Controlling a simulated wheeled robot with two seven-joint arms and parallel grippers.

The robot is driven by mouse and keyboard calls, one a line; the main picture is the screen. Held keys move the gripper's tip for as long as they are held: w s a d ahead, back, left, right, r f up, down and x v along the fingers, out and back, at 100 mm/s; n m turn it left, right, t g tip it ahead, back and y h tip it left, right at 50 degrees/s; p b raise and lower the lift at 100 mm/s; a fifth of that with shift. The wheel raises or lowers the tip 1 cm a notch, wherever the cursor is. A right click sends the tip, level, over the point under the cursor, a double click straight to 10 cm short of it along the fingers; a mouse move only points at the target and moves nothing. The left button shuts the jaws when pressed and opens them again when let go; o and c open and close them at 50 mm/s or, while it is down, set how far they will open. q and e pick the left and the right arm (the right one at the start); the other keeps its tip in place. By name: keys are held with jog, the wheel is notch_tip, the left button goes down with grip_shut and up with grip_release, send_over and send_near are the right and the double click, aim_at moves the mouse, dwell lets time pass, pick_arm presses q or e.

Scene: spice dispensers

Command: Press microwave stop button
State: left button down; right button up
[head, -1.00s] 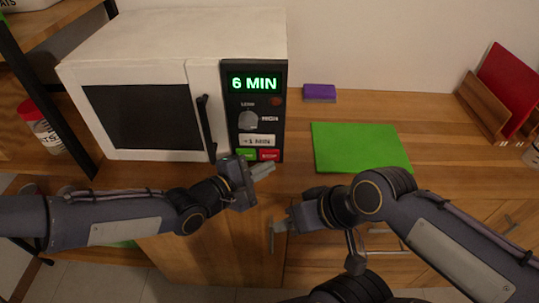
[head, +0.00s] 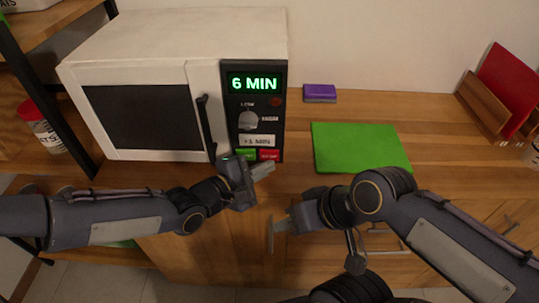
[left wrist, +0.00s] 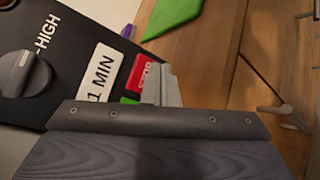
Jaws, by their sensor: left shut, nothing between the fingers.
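The white microwave (head: 150,45) stands on the wooden counter with its door shut and a green "6 MIN" display (head: 254,83). Its red stop button (head: 269,155) is at the lower right of the black panel, beside a green button (head: 246,154). My left gripper (head: 266,170) is shut and empty, just in front of and below the red button. In the left wrist view the fingertips (left wrist: 165,88) overlap the edge of the red button (left wrist: 148,75); I cannot tell whether they touch it. My right gripper (head: 279,226) is lower, before the cabinet front; its fingers look close together, but their state is unclear.
A green board (head: 360,147) lies on the counter right of the microwave. A purple sponge-like block (head: 319,93) lies behind it. A wooden rack (head: 484,105) with a red board stands at the right. Cabinet handles (head: 270,236) stick out below the counter.

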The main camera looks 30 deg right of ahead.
pick_arm(q)
jog(key=shift+w+d, duration=0.2)
jog(key=shift+w, duration=0.15)
jog(key=shift+w+d+p, duration=0.2)
jog(key=shift+w+p, duration=0.1)
jog(key=shift+p, duration=0.1)
dwell(0.5)
jog(key=shift+s+a, duration=0.1)
dwell(0.3)
jog(key=shift+s+a, duration=0.3)
jog(key=shift+s, duration=0.25)
jog(key=shift+s, duration=0.1)
jog(key=shift+s+a+b, duration=0.55)
jog(key=shift+s+a, duration=0.1)
jog(key=shift+s, duration=0.3)
jog(key=shift+s+a, duration=0.35)
jog(key=shift+s, duration=0.2)
jog(key=shift+s+a, duration=0.35)
jog(key=shift+s, duration=0.2)
